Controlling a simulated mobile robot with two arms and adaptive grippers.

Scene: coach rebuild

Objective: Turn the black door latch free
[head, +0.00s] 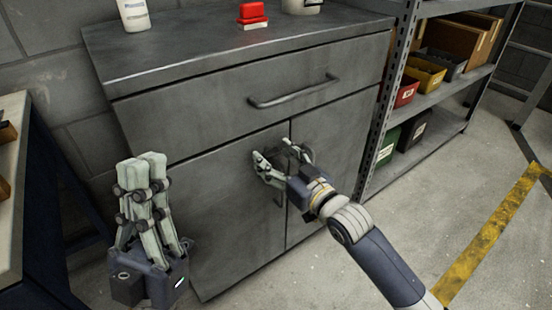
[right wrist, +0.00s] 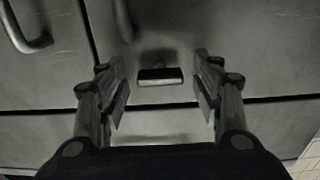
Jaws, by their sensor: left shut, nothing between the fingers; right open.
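The black latch (right wrist: 160,76) shows in the right wrist view as a short dark bar lying level on the grey cabinet door (right wrist: 225,50), close to the gap along the door's edge. My right gripper (head: 281,153) is open in front of the cabinet doors, just below the drawer. In the right wrist view its fingers (right wrist: 155,85) stand on either side of the latch, with a gap to each. In the head view the gripper largely hides the latch. My left gripper (head: 143,170) is shut and empty, pointing up at the left of the cabinet.
A red object (head: 252,12) and a white bottle (head: 133,14) stand on top. Shelves with bins (head: 425,76) stand at the right. A bench edge is at the far left.

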